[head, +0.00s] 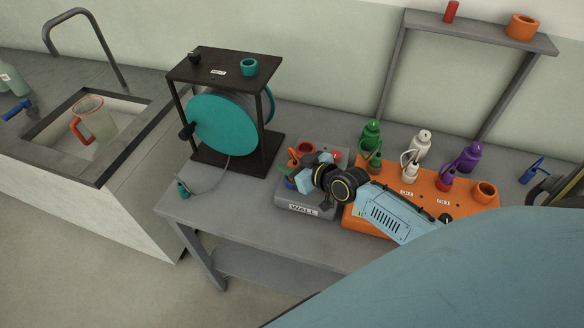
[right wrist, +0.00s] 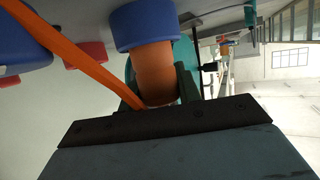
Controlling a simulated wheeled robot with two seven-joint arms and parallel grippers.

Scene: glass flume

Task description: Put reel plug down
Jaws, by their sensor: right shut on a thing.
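A teal plug (head: 183,188), at the end of the grey cable from the teal reel (head: 222,125), lies on the left end of the bench in the head view. My right gripper (head: 301,178) is over the grey box marked WALL (head: 303,210). In the right wrist view its fingers (right wrist: 158,98) are shut on an orange plug (right wrist: 155,72) with an orange cable (right wrist: 70,50). The orange plug's far end meets a blue ring socket (right wrist: 146,25); how deep it sits I cannot tell. My left gripper is not in view.
An orange box (head: 470,205) with green, white and purple plugs stands right of the WALL box. The reel's dark stand (head: 225,75) carries a teal ring. A sink (head: 60,125) is at left, a shelf (head: 480,30) behind. The bench's front left is mostly clear.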

